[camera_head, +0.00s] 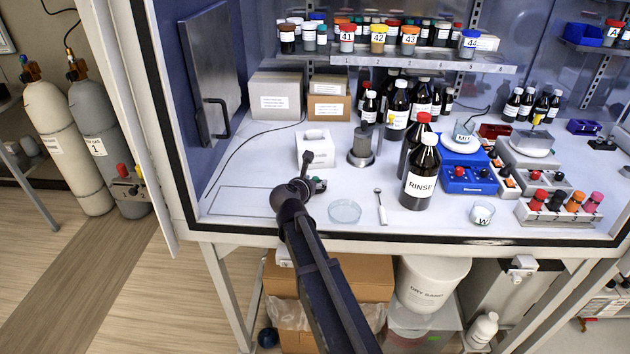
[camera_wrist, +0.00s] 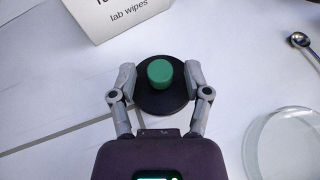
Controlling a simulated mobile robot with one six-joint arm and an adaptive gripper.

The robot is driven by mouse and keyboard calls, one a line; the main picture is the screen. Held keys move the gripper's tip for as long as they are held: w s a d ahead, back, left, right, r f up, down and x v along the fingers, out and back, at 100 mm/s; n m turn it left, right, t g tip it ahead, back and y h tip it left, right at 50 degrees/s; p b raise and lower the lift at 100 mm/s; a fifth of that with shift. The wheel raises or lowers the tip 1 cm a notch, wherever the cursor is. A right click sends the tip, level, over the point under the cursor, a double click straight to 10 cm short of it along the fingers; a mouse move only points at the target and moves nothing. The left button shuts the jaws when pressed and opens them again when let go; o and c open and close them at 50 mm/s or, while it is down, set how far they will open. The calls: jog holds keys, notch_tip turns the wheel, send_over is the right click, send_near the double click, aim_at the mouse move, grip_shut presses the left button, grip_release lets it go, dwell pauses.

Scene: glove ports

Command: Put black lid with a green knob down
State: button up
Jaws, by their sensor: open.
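The black lid (camera_wrist: 160,103) with its green knob (camera_wrist: 159,72) is in the middle of the wrist view, knob up, and looks level on or very near the white worktop. My gripper (camera_wrist: 160,80) is open, with one finger on each side of the lid. I cannot tell whether either finger touches the rim. In the head view my gripper (camera_head: 314,185) is low over the worktop, in front of the wipes box, and hides most of the lid.
A lab wipes box (camera_head: 316,150) stands just behind my gripper. A glass dish (camera_head: 345,211) and a spoon (camera_head: 381,207) lie to the right, with the RINSE bottle (camera_head: 420,178) beyond. An outlined area (camera_head: 240,201) at left is clear.

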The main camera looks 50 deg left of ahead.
jog(key=p+v, duration=0.4)
jog(key=v, duration=0.7)
jog(key=shift+s+d+r, duration=0.15)
jog(key=shift+s, duration=0.05)
